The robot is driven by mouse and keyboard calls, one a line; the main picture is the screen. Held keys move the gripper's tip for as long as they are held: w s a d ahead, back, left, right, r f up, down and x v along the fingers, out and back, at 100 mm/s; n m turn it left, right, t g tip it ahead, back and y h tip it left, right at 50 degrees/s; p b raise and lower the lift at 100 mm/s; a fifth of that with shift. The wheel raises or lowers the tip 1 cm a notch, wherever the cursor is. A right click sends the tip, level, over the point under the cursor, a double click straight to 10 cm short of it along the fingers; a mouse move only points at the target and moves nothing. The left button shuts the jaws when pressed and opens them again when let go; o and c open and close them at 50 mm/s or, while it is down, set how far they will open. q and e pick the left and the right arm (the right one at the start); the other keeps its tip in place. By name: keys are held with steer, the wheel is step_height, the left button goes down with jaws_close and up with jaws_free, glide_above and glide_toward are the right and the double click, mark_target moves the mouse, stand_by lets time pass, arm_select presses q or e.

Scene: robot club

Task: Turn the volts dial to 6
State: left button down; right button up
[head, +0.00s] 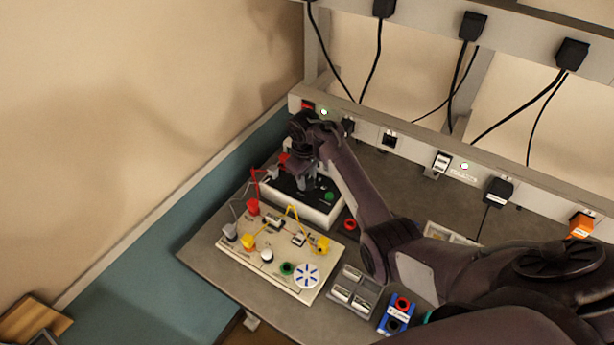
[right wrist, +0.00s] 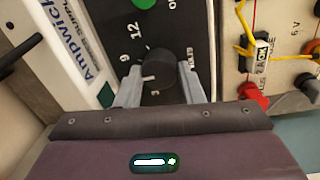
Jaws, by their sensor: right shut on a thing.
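The volts dial (right wrist: 160,64) is a round black knob with a white pointer mark, on the black panel of the power supply (head: 325,215). In the right wrist view, the panel shows 12 and 9 above and left of the knob, and a 3 below it. The mark points left, toward a finger that covers the scale where 6 could be; I cannot read a 6. My right gripper (right wrist: 159,82) is shut on the dial, one finger on each side. In the head view, my right gripper (head: 305,180) is over the supply and hides the dial. My left gripper is not in view.
A white circuit board (head: 285,275) with red and yellow leads lies close in front of the supply. A grey tray (head: 352,290) and a blue block (head: 396,314) are to its right. A wall rail (head: 410,150) with plugs and cables runs behind.

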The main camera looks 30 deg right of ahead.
steer(key=shift+n, duration=2)
steer(key=o, duration=1)
